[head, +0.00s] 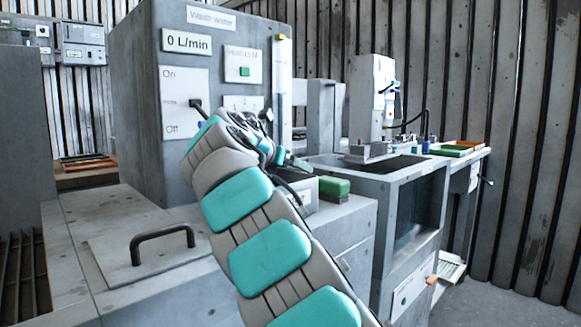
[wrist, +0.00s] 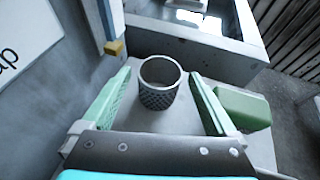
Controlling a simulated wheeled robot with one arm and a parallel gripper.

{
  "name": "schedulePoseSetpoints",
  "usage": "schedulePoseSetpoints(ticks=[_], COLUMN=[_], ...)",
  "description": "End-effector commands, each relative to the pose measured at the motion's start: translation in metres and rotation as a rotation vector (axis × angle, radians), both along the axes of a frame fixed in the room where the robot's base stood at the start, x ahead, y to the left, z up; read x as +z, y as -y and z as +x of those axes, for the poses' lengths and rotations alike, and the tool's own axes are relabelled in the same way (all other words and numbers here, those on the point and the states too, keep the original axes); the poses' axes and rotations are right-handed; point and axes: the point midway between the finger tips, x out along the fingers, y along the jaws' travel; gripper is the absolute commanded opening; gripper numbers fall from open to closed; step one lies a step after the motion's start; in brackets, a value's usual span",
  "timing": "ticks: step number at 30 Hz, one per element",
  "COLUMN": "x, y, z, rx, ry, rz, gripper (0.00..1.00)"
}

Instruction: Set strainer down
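The strainer (wrist: 158,97), a round dark mesh cup with a bright metal rim, stands upright on a grey surface in the wrist view. My gripper (wrist: 161,71) is open. Its two green fingers lie to the left and right of the strainer, with a visible gap on each side. In the head view my gripper (head: 290,162) is small and partly hidden by my arm, beside the grey cabinet. I cannot make out the strainer in the head view.
A green block (wrist: 242,108) sits just right of the right finger; it also shows in the head view (head: 334,186). A sink basin (head: 375,164) lies beyond. The grey cabinet (head: 140,100) with labels rises at left. A lid with a black handle (head: 162,242) is in front.

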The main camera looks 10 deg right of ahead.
Motion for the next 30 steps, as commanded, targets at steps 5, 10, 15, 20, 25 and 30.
schedulePoseSetpoints(ticks=[5,10,15,20,25,30], x=[0.0,0.0,0.009,0.022,0.036,0.044], y=[0.0,0.0,-0.007,-0.026,-0.047,-0.062], z=[0.0,0.0,-0.009,-0.033,-0.058,-0.076], rx=[0.0,0.0,0.001,-0.001,0.001,0.0], ry=[0.0,0.0,0.002,0.0,0.002,0.0], rz=[0.0,0.0,-0.001,-0.002,-0.001,0.0], gripper=[0.99,0.99,0.99,0.99,0.99,0.99])
